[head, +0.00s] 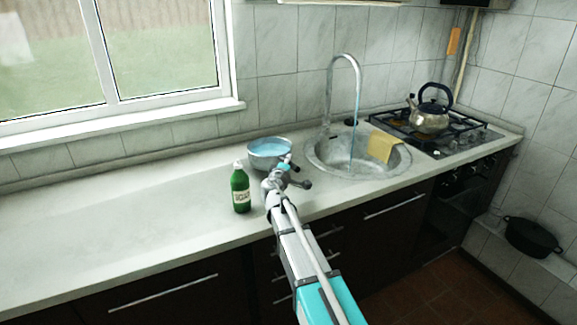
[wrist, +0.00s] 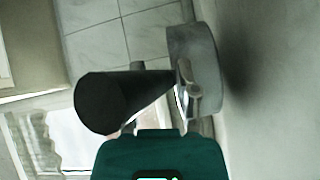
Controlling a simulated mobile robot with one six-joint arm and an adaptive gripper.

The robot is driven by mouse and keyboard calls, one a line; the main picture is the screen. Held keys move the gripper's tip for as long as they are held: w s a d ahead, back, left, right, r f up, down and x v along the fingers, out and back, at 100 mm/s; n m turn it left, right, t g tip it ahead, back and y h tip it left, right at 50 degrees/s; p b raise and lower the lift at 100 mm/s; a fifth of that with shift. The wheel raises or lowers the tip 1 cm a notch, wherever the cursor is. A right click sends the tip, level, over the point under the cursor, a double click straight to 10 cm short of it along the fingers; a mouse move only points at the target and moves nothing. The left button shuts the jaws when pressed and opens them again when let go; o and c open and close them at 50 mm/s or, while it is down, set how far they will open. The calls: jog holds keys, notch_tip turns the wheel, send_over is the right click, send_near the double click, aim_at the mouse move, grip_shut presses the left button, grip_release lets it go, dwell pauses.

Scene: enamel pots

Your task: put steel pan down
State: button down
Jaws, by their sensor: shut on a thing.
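The steel pan (head: 262,160) is a round metal vessel with pale blue inside, at the back of the counter left of the sink. My gripper (head: 285,163) is at its near right side and shut on it. In the wrist view the pan's grey wall (wrist: 207,45) stands beside the pale counter surface, with a dark shadow next to it. I cannot tell whether its base touches the counter. A dark tapered shape hides part of that view, and my arm hides part of the near side in the head view.
A green bottle (head: 240,190) stands close in front of the pan, to the left. The sink (head: 315,161) with a tall tap (head: 330,90) and yellow cloth (head: 382,146) is to the right. A kettle (head: 430,120) sits on the hob. The counter (head: 110,220) is clear at left.

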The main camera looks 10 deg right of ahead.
jog(key=shift+w+f, duration=0.2)
jog(key=shift+f, duration=0.05)
dwell(0.3)
jog(key=shift+w+f+b, duration=0.3)
jog(key=shift+f+b, duration=0.15)
jog(key=shift+b, duration=0.15)
jog(key=shift+f+b, duration=1.4)
jog(key=shift+b, duration=0.05)
jog(key=shift+c, duration=1.9)
grip_release()
jog(key=shift+s, duration=0.2)
jog(key=v, duration=1.2)
jog(key=shift+w, duration=0.1)
